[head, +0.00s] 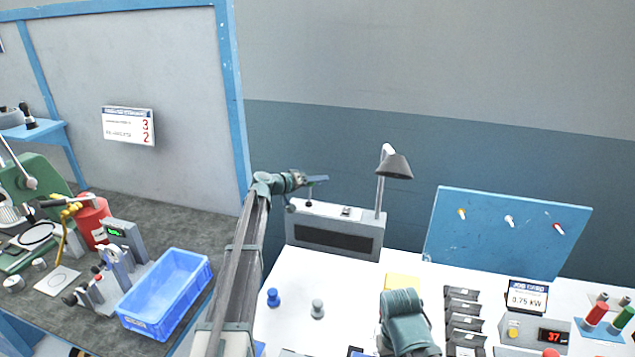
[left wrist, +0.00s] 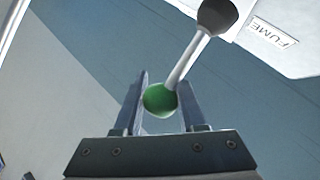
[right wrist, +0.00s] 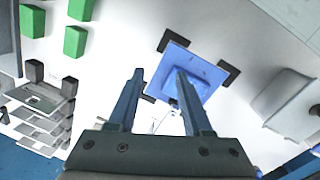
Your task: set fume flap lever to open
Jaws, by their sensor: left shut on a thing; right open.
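The fume flap lever shows in the left wrist view as a pale rod (left wrist: 184,62) with a green ball knob (left wrist: 160,99) at its near end and a dark round pivot (left wrist: 217,14) at its far end. A white label reading FUME (left wrist: 272,33) is beside the pivot. My left gripper (left wrist: 163,98) is shut on the green knob, one finger on each side. In the head view my left gripper (head: 314,181) is above the grey fume box (head: 375,247); the lever is not clear there. My right gripper (right wrist: 159,85) is open and empty above the bench.
A blue square plate (right wrist: 197,80) with dark corner marks lies below my right gripper. A blue tilted board (head: 490,240), dark holders (head: 464,322) and a job card (head: 528,295) stand to the right. A blue bin (head: 168,290) is left.

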